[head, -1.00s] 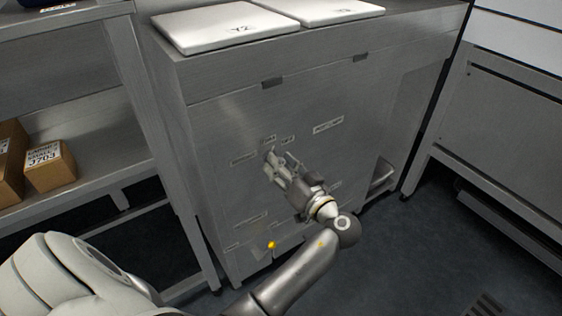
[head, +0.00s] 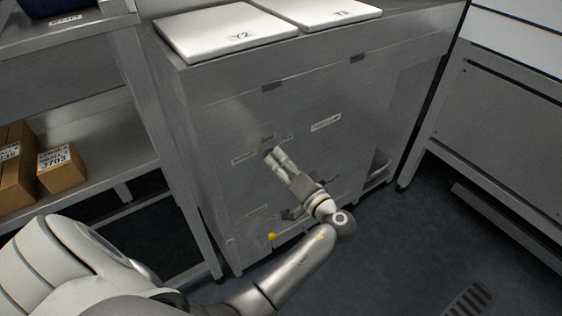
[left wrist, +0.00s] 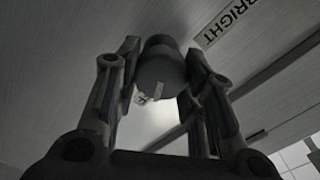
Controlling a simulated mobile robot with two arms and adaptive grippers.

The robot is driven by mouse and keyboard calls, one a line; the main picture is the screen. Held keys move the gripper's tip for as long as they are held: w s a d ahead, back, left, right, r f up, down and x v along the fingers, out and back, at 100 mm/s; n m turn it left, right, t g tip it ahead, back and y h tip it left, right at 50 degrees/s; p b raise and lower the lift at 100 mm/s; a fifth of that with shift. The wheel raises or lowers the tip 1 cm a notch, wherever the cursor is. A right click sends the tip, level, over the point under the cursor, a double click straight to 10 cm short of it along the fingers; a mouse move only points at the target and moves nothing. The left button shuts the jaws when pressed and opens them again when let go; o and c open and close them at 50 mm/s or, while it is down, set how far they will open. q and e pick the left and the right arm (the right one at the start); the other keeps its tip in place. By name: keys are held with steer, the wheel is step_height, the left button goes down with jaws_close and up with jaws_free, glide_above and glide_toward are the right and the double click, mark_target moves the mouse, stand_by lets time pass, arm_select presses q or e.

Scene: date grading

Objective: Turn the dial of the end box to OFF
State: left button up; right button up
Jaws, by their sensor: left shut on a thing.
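The end box (head: 215,115) is a grey metal cabinet with several small labels on its front. My left gripper (head: 276,156) reaches its front panel near the labels and hides the dial there in the head view. In the left wrist view the dial (left wrist: 160,68) is a dark round knob with a pale pointer mark, between the two fingers. The left gripper (left wrist: 160,85) is shut on it. A label reading BRIGHT (left wrist: 225,22) sits to the right of the dial. I cannot read an OFF mark. My right gripper is not in view.
Two white lids (head: 225,32) lie on top of the box. A shelf (head: 105,165) with cardboard boxes (head: 60,170) stands at the left. A grey metal unit (head: 500,130) stands at the right. Dark floor (head: 420,240) is clear between them.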

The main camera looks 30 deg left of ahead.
arm_select(q)
steer(key=shift+w+r, duration=0.1)
steer(key=shift+r, duration=0.05)
steer(key=o, duration=1)
steer(key=shift+o, duration=0.7)
steer(key=r, duration=0.4)
steer(key=w+r, duration=0.1)
steer(key=r, duration=0.1)
steer(key=shift+a+r, duration=0.15)
steer(key=shift+r, duration=0.2)
steer(key=r, duration=0.1)
steer(key=s+r, duration=0.1)
steer(key=r, duration=0.1)
steer(key=shift+s+d+r, duration=0.15)
steer(key=shift+s+d, duration=0.1)
steer(key=shift+c, duration=0.6)
steer(key=shift+a, duration=0.1)
steer(key=shift+w+a, duration=0.1)
steer(key=shift+w, duration=0.15)
steer(key=shift+s, duration=0.1)
